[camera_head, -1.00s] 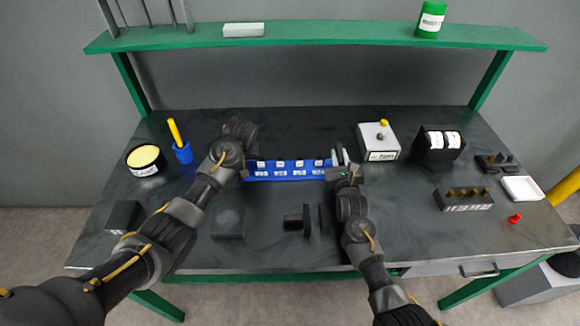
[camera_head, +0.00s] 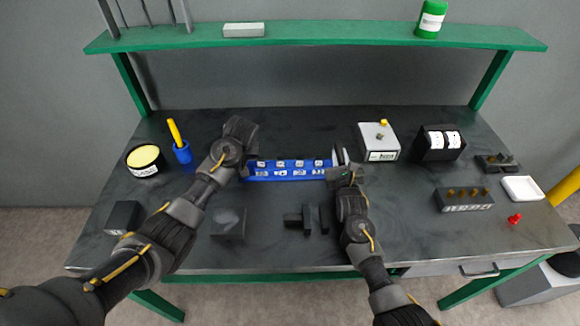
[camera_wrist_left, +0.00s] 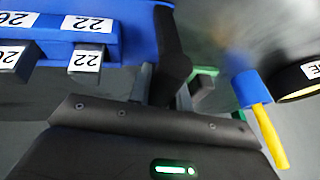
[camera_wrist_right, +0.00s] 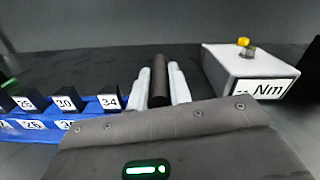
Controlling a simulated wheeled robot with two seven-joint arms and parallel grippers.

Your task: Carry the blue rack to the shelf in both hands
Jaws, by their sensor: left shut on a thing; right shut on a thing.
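My right gripper (camera_wrist_right: 160,85) is shut on a dark upright handle at the right end. I cannot tell whether the rack touches the bench. The green shelf (camera_head: 330,38) runs above the back of the bench.
A white block (camera_head: 243,30) and a green canister (camera_head: 430,18) stand on the shelf, with wide free room between them. A grey Nm box (camera_head: 378,138) is close right of the right gripper.

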